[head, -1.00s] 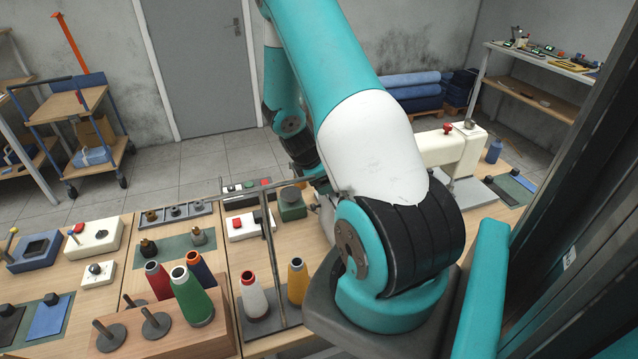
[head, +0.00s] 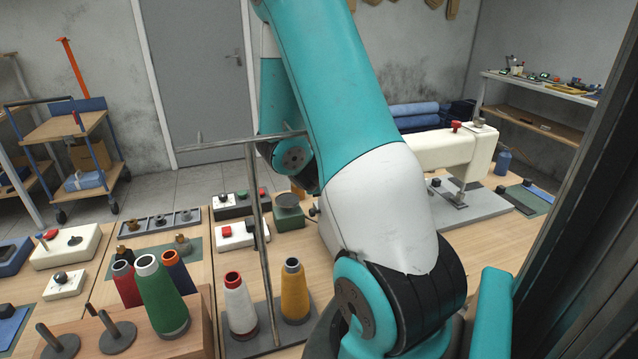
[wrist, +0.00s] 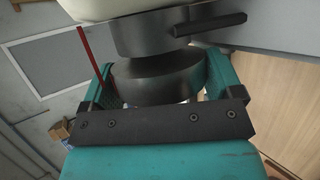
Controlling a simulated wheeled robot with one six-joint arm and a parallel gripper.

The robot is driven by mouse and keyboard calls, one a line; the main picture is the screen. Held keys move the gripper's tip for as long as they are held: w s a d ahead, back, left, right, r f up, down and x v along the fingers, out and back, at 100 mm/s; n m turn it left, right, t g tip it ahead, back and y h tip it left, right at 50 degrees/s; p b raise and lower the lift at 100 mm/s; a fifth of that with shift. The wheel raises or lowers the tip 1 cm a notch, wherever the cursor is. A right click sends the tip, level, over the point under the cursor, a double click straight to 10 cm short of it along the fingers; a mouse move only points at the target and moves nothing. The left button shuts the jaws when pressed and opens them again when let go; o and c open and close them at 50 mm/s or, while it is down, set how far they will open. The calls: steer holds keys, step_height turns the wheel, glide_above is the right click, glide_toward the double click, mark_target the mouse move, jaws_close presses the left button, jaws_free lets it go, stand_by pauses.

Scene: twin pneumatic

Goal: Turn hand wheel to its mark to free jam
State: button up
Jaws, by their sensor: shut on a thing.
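The dark round hand wheel (wrist: 158,80) sits between the two teal fingers of my gripper (wrist: 157,92) in the wrist view. My gripper is shut on the wheel, one finger on each side. A second dark round part (wrist: 152,35) with a short black bar (wrist: 210,23) is just above it, under a cream housing (wrist: 125,8). In the head view, the cream sewing machine (head: 440,148) stands behind my arm, with a red knob on top. My gripper and the wheel are hidden there. I cannot make out a mark on the wheel.
Thread cones stand at the front, including a green cone (head: 162,295) and a yellow cone (head: 294,290), beside a tall metal thread stand (head: 259,230). A red-and-white switch box (head: 238,235) is behind them. Bare table (wrist: 285,105) shows at right in the wrist view.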

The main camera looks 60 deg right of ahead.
stand_by(0.3)
steer(key=o, duration=0.7)
steer(key=shift+a+b, duration=0.1)
steer(key=shift+b, duration=0.4)
steer(key=b, duration=0.2)
steer(key=a+b, duration=0.1)
steer(key=shift+s+a+r+b, duration=0.2)
steer(key=shift+s+b, duration=0.1)
steer(key=shift+b, duration=0.1)
steer(key=shift+r+b+v, duration=0.25)
steer(key=shift+b+v, duration=2.7)
steer(key=shift+s+d+f, duration=0.1)
steer(key=shift+d, duration=0.1)
